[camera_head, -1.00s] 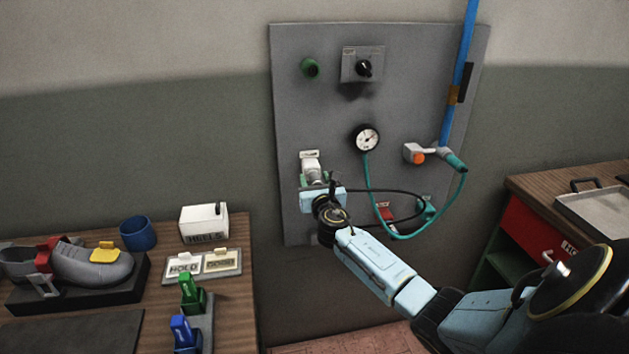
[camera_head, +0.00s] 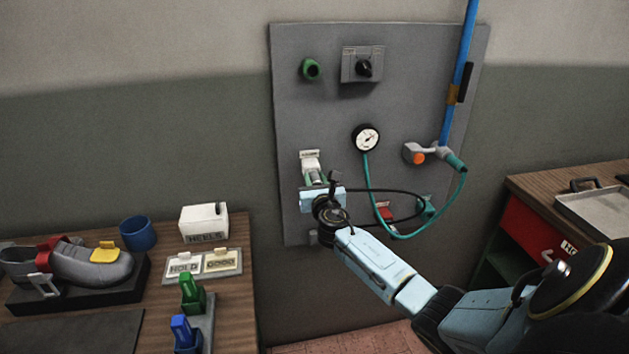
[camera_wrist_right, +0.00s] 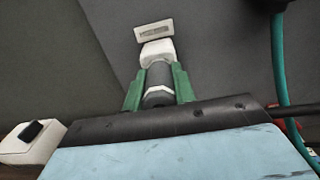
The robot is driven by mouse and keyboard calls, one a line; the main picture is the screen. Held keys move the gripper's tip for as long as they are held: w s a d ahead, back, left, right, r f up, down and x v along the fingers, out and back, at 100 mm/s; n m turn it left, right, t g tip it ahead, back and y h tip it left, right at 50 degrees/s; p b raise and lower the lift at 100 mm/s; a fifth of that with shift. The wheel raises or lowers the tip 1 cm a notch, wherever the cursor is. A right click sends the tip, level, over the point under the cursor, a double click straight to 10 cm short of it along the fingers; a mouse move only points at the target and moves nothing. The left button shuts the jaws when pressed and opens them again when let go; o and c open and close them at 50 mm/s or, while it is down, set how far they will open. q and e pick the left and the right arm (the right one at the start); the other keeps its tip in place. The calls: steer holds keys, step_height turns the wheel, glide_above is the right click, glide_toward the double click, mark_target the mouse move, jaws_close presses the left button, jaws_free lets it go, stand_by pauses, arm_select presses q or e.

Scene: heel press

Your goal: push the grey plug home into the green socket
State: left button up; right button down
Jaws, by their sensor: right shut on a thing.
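The grey plug (camera_wrist_right: 157,82) shows in the right wrist view as a dark grey cylinder with a pale collar. Green pieces, apparently my right gripper's fingers (camera_wrist_right: 157,92), flank it closely on both sides. In the head view my right gripper (camera_head: 315,176) is at the board's lower left, shut on the plug. A white block (camera_wrist_right: 157,50) meets the plug's far end, under a small label plate (camera_wrist_right: 154,30). No green socket shows clearly at the plug's far end, so how deep the plug sits cannot be told. My left gripper is out of view.
A black cable loops right from my gripper toward a green fitting (camera_head: 427,207). A red fitting (camera_head: 385,212), a teal hose (camera_head: 367,185) and a gauge (camera_head: 367,138) are close by. A bench (camera_head: 233,290) stands left, a red cabinet (camera_head: 522,231) right.

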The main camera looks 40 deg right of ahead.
steer(key=shift+s+a, duration=0.1)
steer(key=shift+p+v, duration=0.6)
steer(key=shift+v, duration=0.25)
steer(key=shift+p+v, duration=0.85)
steer(key=shift+v, duration=1.15)
steer(key=shift+s, duration=0.1)
step_height(320, 180, up, 28)
steer(key=s+p, duration=0.1)
steer(key=p, duration=1.2)
steer(key=shift+s+a, duration=0.25)
steer(key=shift+a, duration=0.2)
steer(key=shift+w, duration=0.1)
stand_by(0.4)
